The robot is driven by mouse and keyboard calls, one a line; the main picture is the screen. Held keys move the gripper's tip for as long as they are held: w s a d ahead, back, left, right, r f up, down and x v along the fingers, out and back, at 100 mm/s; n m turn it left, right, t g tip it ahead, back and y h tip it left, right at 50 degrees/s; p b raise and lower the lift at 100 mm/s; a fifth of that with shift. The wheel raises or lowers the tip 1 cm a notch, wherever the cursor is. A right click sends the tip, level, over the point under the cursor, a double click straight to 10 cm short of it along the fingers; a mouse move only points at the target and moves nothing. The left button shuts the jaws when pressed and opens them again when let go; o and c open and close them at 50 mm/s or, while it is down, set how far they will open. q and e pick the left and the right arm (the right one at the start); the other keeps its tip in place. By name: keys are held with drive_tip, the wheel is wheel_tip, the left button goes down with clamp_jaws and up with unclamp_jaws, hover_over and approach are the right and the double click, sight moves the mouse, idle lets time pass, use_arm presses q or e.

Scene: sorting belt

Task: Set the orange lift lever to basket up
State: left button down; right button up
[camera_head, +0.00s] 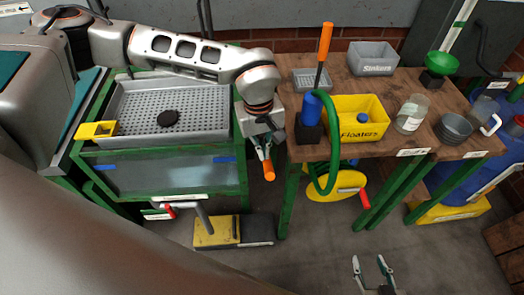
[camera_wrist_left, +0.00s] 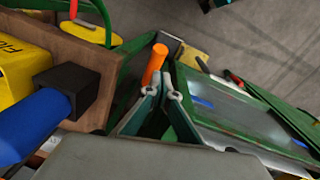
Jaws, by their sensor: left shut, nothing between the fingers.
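An orange lever handle (camera_head: 268,171) points downward beside the right side of the green-framed tank. In the left wrist view this orange handle (camera_wrist_left: 155,63) is just beyond my fingertips. My left gripper (camera_head: 265,153) is shut and empty, its tips right at the handle; I cannot tell whether they touch it. The fingers (camera_wrist_left: 167,95) also show in the left wrist view. The lever's pivot is hidden behind my gripper. The grey perforated basket (camera_head: 205,97) sits in the top of the tank (camera_head: 170,178) with a black disc on it. My right gripper (camera_head: 374,265) is open and empty, low at the bottom.
A wooden table (camera_head: 395,78) on the right holds a yellow Floaters bin (camera_head: 345,105), a grey Sinkers bin (camera_head: 372,58), a jar (camera_head: 410,115) and a blue pump with another orange handle (camera_head: 325,42). A yellow pedal (camera_head: 217,230) is on the floor. A narrow gap separates tank and table.

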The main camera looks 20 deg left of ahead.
use_arm(q)
drive_tip(key=s+r, duration=0.1)
drive_tip(key=s+d+r, duration=0.1)
drive_tip(key=s+r, duration=0.1)
drive_tip(key=r, duration=0.1)
drive_tip(key=shift+s+d, duration=0.4)
